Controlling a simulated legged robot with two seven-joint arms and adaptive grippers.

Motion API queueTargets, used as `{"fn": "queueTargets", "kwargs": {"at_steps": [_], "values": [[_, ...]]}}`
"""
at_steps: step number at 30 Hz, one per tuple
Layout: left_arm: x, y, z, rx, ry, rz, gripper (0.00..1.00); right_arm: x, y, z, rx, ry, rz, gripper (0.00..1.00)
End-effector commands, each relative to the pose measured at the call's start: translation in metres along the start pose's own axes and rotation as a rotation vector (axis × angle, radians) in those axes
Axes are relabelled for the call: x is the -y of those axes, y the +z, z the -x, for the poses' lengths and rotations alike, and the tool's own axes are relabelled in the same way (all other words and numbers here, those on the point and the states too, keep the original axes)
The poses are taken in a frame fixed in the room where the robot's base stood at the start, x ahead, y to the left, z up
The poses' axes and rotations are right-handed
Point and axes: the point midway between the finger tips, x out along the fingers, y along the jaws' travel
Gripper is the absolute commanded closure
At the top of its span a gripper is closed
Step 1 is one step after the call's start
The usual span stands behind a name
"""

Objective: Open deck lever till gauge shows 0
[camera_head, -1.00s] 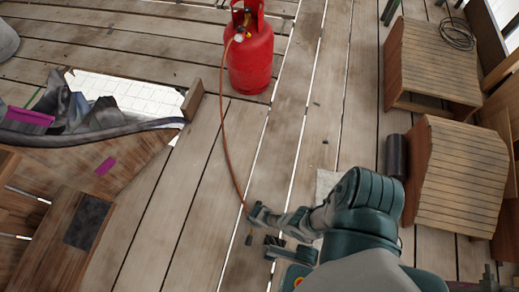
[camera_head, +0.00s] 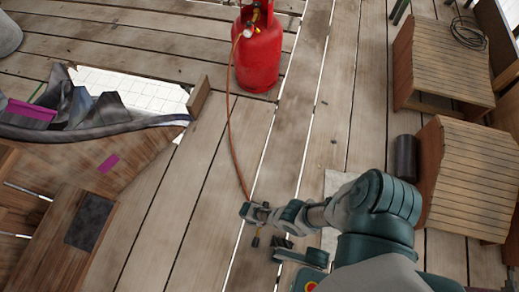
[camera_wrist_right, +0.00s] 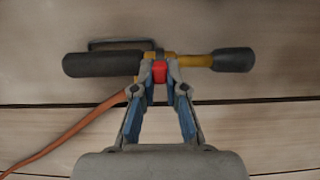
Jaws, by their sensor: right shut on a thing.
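My right gripper (camera_head: 248,212) reaches down to a torch-like tool lying on the deck. The tool has a yellow body (camera_wrist_right: 195,60), a black grip (camera_wrist_right: 102,64) and a black end (camera_wrist_right: 233,60). In the right wrist view my right gripper (camera_wrist_right: 160,74) is shut on a small red part (camera_wrist_right: 160,71) at the tool's middle; I cannot tell if it is the lever. An orange hose (camera_head: 231,135) runs from the tool to a red gas cylinder (camera_head: 258,58). A small round pale gauge (camera_head: 248,33) sits near its valve; its reading is too small to tell. My left gripper is out of view.
Wooden slatted boxes (camera_head: 470,180) and a dark roll (camera_head: 405,158) stand at the right. A wooden bench with a dark panel (camera_head: 89,221) and crumpled dark sheeting (camera_head: 110,118) are at the left. The plank deck between is mostly clear.

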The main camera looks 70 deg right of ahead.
Motion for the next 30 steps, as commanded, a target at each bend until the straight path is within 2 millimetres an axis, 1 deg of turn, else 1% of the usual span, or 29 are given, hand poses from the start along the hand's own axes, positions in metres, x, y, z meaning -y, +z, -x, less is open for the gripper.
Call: {"fn": "queueTargets", "kwargs": {"at_steps": [1,2,3,5,14,15,20,26,30], "values": [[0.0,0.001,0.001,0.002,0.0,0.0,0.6,-0.001,-0.005,0.002,-0.013,0.003,0.0,1.0],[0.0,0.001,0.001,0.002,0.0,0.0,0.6,-0.001,-0.005,0.002,-0.014,0.003,0.0,1.0],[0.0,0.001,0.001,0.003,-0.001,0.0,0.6,-0.001,-0.005,0.002,-0.014,0.003,0.0,0.78],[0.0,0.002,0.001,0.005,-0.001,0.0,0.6,-0.001,-0.005,0.002,-0.013,0.003,0.0,0.63],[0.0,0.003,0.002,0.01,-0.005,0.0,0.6,0.0,-0.002,0.001,-0.006,0.001,0.0,0.62],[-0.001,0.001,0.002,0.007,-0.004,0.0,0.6,0.0,-0.002,0.001,-0.006,0.001,0.0,0.62],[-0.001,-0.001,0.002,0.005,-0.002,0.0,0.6,-0.001,-0.003,0.006,-0.006,0.002,0.0,0.62],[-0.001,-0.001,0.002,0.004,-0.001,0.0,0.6,0.0,-0.002,0.024,-0.007,0.002,0.0,0.62],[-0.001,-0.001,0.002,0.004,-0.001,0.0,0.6,0.0,-0.002,0.045,-0.009,0.001,-0.001,0.62]]}}
